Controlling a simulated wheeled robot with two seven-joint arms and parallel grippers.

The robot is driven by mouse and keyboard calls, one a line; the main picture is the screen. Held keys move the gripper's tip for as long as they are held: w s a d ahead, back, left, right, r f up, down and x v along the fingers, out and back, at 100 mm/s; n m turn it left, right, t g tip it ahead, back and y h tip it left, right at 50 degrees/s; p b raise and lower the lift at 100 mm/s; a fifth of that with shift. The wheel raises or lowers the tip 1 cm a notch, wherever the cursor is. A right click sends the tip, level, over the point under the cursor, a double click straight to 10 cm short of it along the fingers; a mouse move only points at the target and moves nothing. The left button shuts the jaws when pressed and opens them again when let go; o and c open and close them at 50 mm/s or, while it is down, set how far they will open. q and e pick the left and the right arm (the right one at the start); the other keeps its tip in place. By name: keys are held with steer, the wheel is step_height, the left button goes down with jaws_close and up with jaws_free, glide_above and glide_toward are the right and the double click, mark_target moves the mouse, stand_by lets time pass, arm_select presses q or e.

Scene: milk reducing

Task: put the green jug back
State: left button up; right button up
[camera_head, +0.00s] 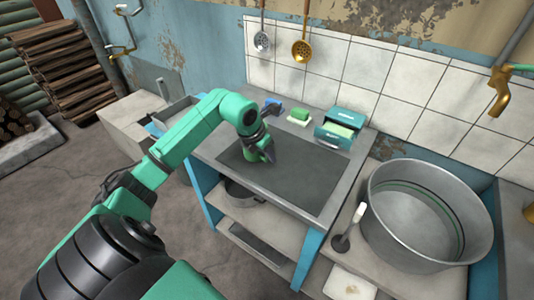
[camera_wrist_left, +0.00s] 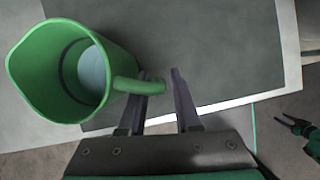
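The green jug (camera_wrist_left: 67,72) is at the left of the left wrist view, with its open mouth toward the camera and a pale grey-blue inside. Its handle (camera_wrist_left: 130,86) reaches right, across the left finger and into the gap between the fingers. My left gripper (camera_wrist_left: 160,74) is open, its fingers apart at the handle; I see no grip on it. In the head view the left gripper (camera_head: 266,152) is low over the dark worktop, and the jug is largely hidden by the arm. A dark and teal gripper-like part (camera_wrist_left: 298,128), probably my right gripper, shows at the right of the wrist view.
The dark worktop panel (camera_head: 305,185) is bare toward the front right.

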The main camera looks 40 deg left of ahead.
arm_select(q)
steer(key=shift+r, duration=0.2)
steer(key=b+v, duration=0.1)
steer(key=v, duration=1.1)
